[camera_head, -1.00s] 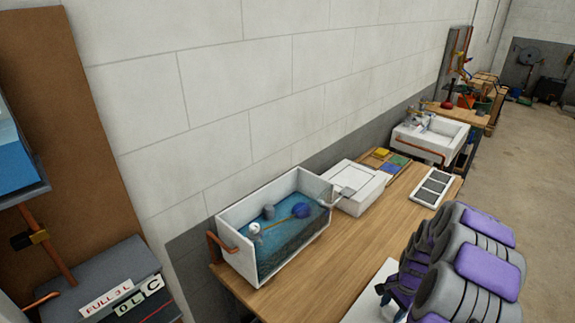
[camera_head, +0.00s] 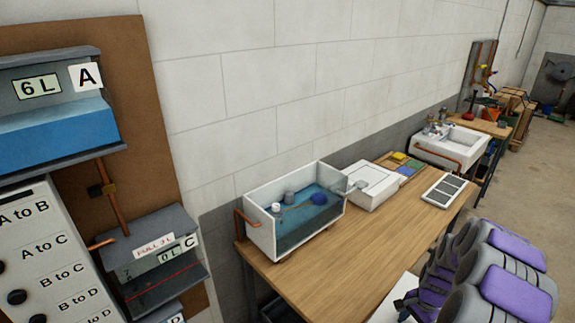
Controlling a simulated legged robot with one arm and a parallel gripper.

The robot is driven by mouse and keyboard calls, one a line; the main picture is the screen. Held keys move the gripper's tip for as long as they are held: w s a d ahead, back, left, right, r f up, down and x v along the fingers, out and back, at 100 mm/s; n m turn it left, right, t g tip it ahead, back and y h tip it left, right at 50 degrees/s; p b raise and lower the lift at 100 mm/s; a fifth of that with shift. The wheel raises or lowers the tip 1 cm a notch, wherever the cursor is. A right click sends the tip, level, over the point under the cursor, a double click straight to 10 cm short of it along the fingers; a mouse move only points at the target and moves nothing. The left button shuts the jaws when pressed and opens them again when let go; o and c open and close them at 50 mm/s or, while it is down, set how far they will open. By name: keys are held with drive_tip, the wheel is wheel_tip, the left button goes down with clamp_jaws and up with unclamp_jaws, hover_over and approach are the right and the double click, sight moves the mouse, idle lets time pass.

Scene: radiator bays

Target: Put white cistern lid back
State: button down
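The open white cistern (camera_head: 262,232) stands on the near end of the wooden bench, with blue water, a blue float and small fittings inside. No lid covers it. A white, flat-topped block (camera_head: 366,188), which may be the cistern lid, sits just right of it on the bench. My grey and purple arm fills the lower right. A flat white piece (camera_head: 392,303) shows beside the arm's left side, partly cut off; I cannot tell whether it is held or lying there. My gripper (camera_head: 408,303) seems to be at that side, mostly hidden, and its fingers are unclear.
The wooden bench (camera_head: 330,270) has bare room in front of the cistern. A white framed panel (camera_head: 448,190) and coloured tiles (camera_head: 405,163) lie farther along. A white sink (camera_head: 448,150) stands beyond. Labelled tanks (camera_head: 45,110) and a button panel (camera_head: 45,255) are at left.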

drive_tip(key=shift+w+a+r+n, duration=0.2)
drive_tip(key=shift+w+a+n, duration=0.1)
drive_tip(key=shift+w+a, duration=0.25)
drive_tip(key=shift+w+a+r+n, duration=0.2)
drive_tip(key=shift+w+a+n, duration=0.15)
drive_tip(key=shift+w, duration=0.25)
drive_tip(key=w+a+r+n, duration=0.2)
drive_tip(key=a+r+n, duration=0.2)
drive_tip(key=a, duration=0.3)
drive_tip(key=w+a+r+n+g+h, duration=0.1)
drive_tip(key=a+r+n, duration=0.3)
drive_tip(key=a, duration=0.4)
drive_tip(key=w+a+r+n, duration=0.3)
drive_tip(key=a+r+n, duration=0.2)
drive_tip(key=a, duration=0.3)
drive_tip(key=shift+w+r+h, duration=0.3)
drive_tip(key=shift+w+r, duration=0.1)
drive_tip(key=shift+r, duration=0.15)
